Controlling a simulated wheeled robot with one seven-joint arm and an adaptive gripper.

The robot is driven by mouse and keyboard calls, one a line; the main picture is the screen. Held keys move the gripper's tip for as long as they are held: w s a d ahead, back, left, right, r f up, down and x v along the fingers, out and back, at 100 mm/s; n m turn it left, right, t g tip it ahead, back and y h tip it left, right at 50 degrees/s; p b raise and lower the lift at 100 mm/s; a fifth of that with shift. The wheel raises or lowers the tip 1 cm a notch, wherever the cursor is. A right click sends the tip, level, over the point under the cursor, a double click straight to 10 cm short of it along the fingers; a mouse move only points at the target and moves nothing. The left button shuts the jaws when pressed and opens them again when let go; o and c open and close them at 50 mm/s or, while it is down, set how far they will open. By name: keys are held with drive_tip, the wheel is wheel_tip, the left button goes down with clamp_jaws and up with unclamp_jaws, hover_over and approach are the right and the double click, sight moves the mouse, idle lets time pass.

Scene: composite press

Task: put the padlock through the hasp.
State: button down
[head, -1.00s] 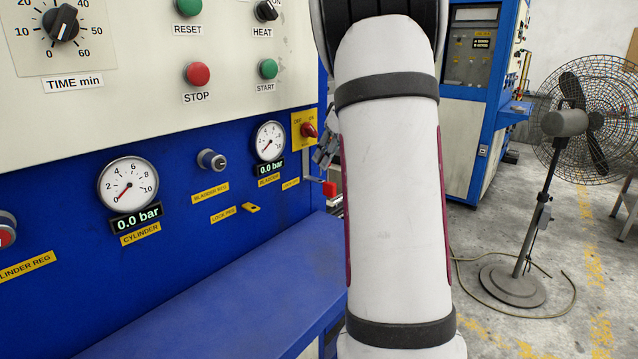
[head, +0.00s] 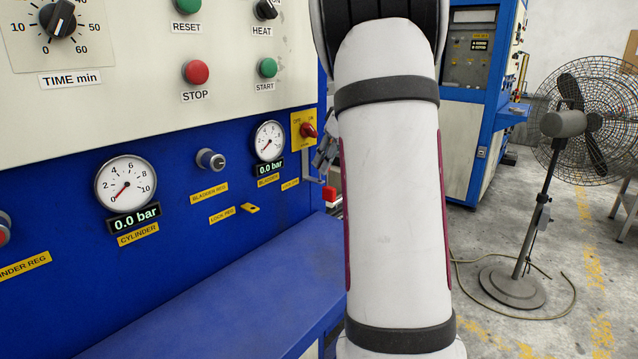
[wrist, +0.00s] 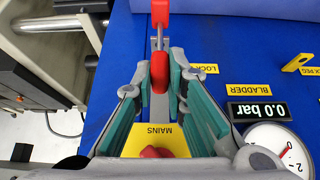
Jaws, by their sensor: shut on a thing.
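The padlock's red body (head: 329,194) shows low beside my forearm in the head view, just below my gripper (head: 325,155). In the wrist view, a red body (wrist: 160,14) is at the top edge, with grey shackle-like metal leading from it to my fingertips. My gripper (wrist: 160,82) is shut, with another red piece between its teal-padded fingers; I cannot tell whether this belongs to the padlock or the hasp. A thin grey bracket (head: 312,180), perhaps the hasp, sticks out by the lockout label. Whether the shackle passes through it is not clear.
The red mains switch (head: 309,130) on its yellow plate is close beside my gripper. A yellow lock peg (head: 250,208) and gauges are on the blue panel. The blue ledge (head: 225,300) below is bare. A fan (head: 570,125) stands at right.

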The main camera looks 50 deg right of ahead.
drive_tip(key=shift+f+b, duration=1.2)
drive_tip(key=shift+f, duration=0.35)
idle(0.5)
drive_tip(key=c, duration=1.5)
unclamp_jaws()
drive_tip(key=shift+c, duration=0.2)
drive_tip(key=v, duration=1.2)
